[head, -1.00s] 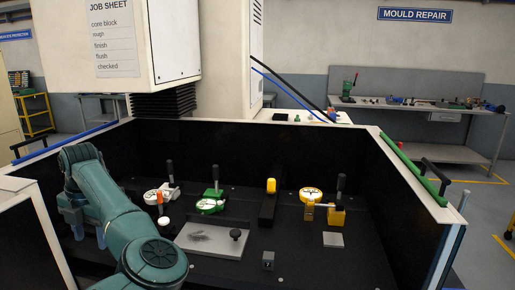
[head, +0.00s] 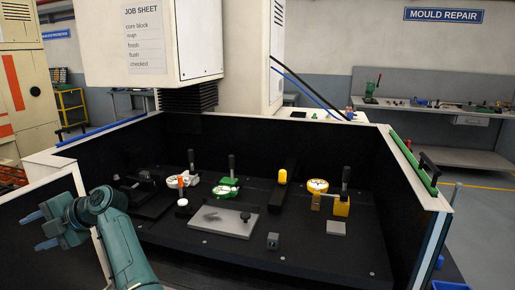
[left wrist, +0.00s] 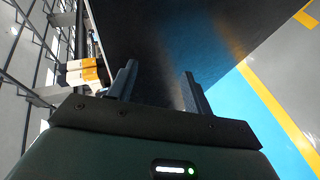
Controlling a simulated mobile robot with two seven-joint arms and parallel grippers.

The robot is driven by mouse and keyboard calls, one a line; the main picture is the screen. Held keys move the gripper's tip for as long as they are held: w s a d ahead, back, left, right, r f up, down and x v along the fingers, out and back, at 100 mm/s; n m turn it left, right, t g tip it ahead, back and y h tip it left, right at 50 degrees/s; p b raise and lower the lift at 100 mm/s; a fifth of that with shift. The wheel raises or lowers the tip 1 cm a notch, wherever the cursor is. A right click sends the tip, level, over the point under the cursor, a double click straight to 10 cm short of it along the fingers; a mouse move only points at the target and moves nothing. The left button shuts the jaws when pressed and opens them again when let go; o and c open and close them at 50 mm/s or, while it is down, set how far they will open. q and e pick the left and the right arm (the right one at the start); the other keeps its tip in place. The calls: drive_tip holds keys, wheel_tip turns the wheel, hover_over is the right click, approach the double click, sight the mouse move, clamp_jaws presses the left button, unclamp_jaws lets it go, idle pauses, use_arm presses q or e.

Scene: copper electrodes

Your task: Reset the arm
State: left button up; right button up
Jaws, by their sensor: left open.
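My left arm comes in from the lower left in the head view. Its gripper (head: 46,234) is outside the tank's left wall, pointing left, with its two fingers apart. In the left wrist view the same gripper (left wrist: 158,88) is open, with nothing between the fingers. A dark panel and bluish floor lie beyond them. My right gripper is not in view.
The tank's pale wall rim (head: 48,163) is close to my left arm. A wire rack (left wrist: 35,50) stands left in the wrist view.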

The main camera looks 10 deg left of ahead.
use_arm(q)
drive_tip(key=w+d+r+m+t+y, duration=0.3)
drive_tip(key=d+r+m+t+y, duration=0.25)
drive_tip(key=m+t+y, duration=0.4)
drive_tip(key=w+d+f+m+t+h, duration=0.2)
drive_tip(key=d+f+m+t+h, duration=0.2)
drive_tip(key=d+m+t+h, duration=0.4)
drive_tip(key=w+d+f+m+t+h, duration=0.3)
drive_tip(key=d+f+m+t+h, duration=0.15)
drive_tip(key=d+m+t, duration=0.5)
drive_tip(key=s+d+f+m+g+h, duration=0.5)
drive_tip(key=d+f+m+h, duration=0.5)
drive_tip(key=f, duration=0.3)
drive_tip(key=s+d+f+m+g+h, duration=0.1)
drive_tip(key=s+d+f+g, duration=0.2)
drive_tip(key=s+f, duration=0.3)
drive_tip(key=s+d+f+m+g+h, duration=0.1)
drive_tip(key=s+d+f+g, duration=0.3)
drive_tip(key=s, duration=0.6)
wheel_tip(320, 180, down, 3)
drive_tip(key=shift+d+r+m+h, duration=0.1)
drive_tip(key=shift+d+m+h, duration=0.45)
drive_tip(key=shift+d, duration=0.7)
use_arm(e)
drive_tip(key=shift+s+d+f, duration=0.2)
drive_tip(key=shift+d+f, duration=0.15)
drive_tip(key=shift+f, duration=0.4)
